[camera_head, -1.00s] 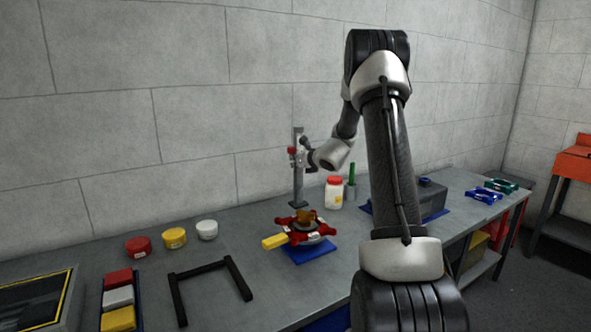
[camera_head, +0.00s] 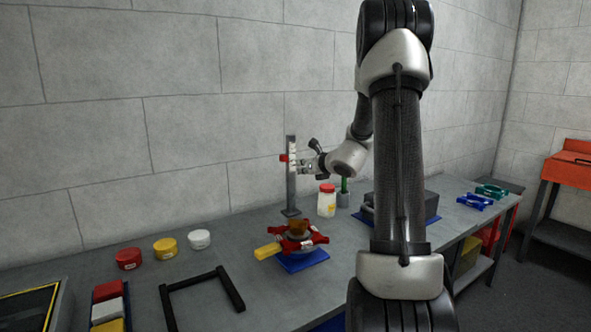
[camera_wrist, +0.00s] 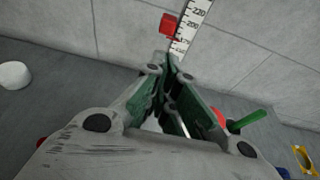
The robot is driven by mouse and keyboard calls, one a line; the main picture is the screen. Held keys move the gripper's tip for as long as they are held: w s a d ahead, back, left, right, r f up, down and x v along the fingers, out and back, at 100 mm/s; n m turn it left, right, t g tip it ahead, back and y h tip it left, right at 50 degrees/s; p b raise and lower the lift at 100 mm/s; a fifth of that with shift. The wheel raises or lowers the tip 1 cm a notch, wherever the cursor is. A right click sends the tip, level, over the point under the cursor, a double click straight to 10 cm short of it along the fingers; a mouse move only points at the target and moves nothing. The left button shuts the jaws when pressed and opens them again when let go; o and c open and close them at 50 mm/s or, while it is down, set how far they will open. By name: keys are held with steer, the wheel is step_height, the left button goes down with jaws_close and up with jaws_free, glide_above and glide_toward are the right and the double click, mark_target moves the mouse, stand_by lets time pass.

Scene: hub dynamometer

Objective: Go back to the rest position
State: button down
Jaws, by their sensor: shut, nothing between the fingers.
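My gripper (camera_head: 312,162) is to the right of an upright grey post (camera_head: 291,190) with a white scale and a red slider (camera_head: 284,158). In the wrist view my gripper (camera_wrist: 168,62) is shut and empty, its green-sided fingers drawn together at the tips. There the scale (camera_wrist: 192,25) and red slider (camera_wrist: 171,24) show beyond the fingertips.
Below stands a red hub fixture (camera_head: 297,238) with a yellow handle on a blue base. A red-lidded jar (camera_head: 327,201) and a cup with a green stick (camera_head: 343,197) are close by. Red, yellow and white round containers (camera_head: 165,249) and a black frame (camera_head: 205,288) sit left.

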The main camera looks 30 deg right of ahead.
steer(key=shift+s+r, duration=0.2)
steer(key=shift+s, duration=0.3)
steer(key=s+a+f+n+g+y, duration=0.35)
steer(key=s+a+n, duration=0.25)
steer(key=s+n, duration=0.3)
steer(key=s+a+f+n+g+y, duration=0.2)
steer(key=s+a+n+g, duration=0.2)
steer(key=s+a+n, duration=0.35)
steer(key=s+a+r+n+g+h, duration=0.1)
steer(key=s+r+n+h, duration=0.2)
steer(key=s+n, duration=0.6)
steer(key=s+a+r+n+g+h, duration=0.1)
steer(key=s+r+n+h, duration=0.2)
steer(key=s+r+n, duration=0.4)
steer(key=s+n, duration=0.3)
steer(key=s, duration=0.3)
steer(key=shift+s+a, duration=0.15)
steer(key=shift+s, duration=0.2)
steer(key=shift+r+g, duration=0.1)
steer(key=shift+g, duration=0.15)
